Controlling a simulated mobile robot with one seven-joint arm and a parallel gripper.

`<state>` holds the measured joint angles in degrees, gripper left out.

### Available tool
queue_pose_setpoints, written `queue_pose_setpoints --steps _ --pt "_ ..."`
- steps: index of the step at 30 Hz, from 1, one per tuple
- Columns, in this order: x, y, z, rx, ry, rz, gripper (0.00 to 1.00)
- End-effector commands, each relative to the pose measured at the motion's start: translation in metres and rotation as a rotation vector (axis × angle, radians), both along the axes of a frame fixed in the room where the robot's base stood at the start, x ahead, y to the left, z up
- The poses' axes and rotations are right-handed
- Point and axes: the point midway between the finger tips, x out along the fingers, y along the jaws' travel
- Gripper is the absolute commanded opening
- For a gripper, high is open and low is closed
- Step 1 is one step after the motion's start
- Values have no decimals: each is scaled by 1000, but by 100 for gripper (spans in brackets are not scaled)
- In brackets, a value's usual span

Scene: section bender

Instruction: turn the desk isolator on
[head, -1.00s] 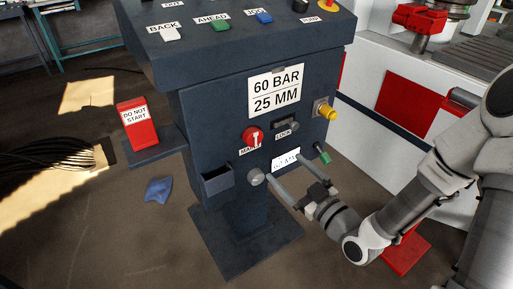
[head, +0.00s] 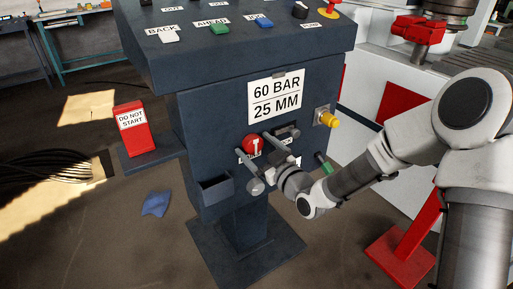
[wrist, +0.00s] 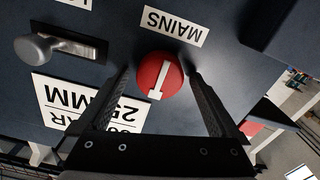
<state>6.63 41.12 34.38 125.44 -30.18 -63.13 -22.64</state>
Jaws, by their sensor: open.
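The desk isolator is a round red knob (head: 252,146) with a white bar, on the front of the dark control desk (head: 215,125). In the wrist view the red knob (wrist: 150,72) sits between my two fingers, with the MAINS label (wrist: 175,26) upside down beside it. Its white bar runs nearly upright in the wrist picture. My gripper (head: 252,144) is open, with one finger on either side of the knob; the fingertips also show in the wrist view (wrist: 160,72). I see gaps at both sides, and cannot tell whether the fingertips touch the panel.
A latch (wrist: 55,46) by the LOCK label is close to one finger.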

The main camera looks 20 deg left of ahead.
Motion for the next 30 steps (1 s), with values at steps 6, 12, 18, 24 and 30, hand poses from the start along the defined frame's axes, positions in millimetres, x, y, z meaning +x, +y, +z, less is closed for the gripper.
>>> queue_pose_setpoints --steps 6,12,18,24,30 --pt "0 0 0 0 0 0 95" --pt "0 0 0 0 0 0 59" --pt "0 0 0 -1 -1 0 23" --pt "0 0 0 3 3 0 13" --pt "0 -1 0 35 41 0 13"
